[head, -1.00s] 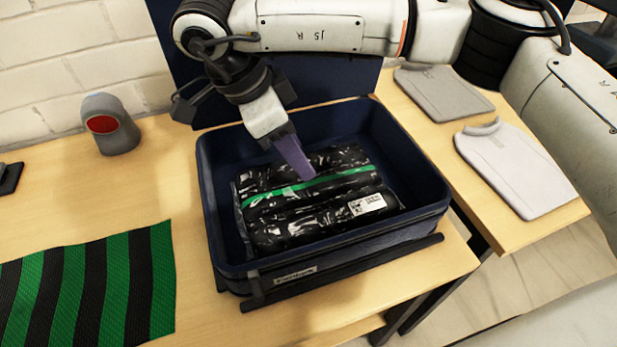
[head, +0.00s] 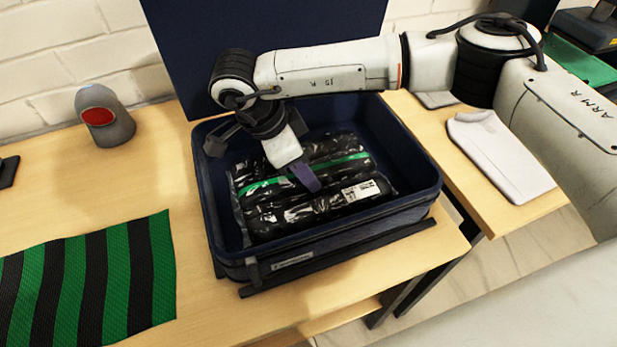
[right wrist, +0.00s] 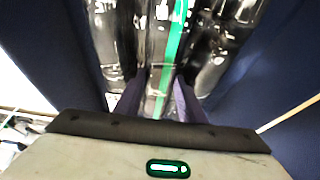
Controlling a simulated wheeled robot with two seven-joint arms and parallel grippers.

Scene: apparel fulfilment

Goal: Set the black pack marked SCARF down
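The black pack (head: 318,206) lies in the open dark blue suitcase (head: 209,232). It is shiny and ridged, with a green band and a white label; the word SCARF is not readable. My right gripper (head: 305,181) reaches down onto it from above. In the right wrist view the two purple fingers (right wrist: 158,98) stand apart, on either side of the pack's green-banded middle (right wrist: 172,50). Whether they press on it is not clear. My left gripper is out of view.
The suitcase walls surround the pack closely, and its raised lid (head: 265,25) stands behind. A green-and-black striped cloth (head: 85,275) lies at left. A grey device with a red face (head: 108,122) stands at the back left. A folded light garment (head: 498,155) lies on the right table.

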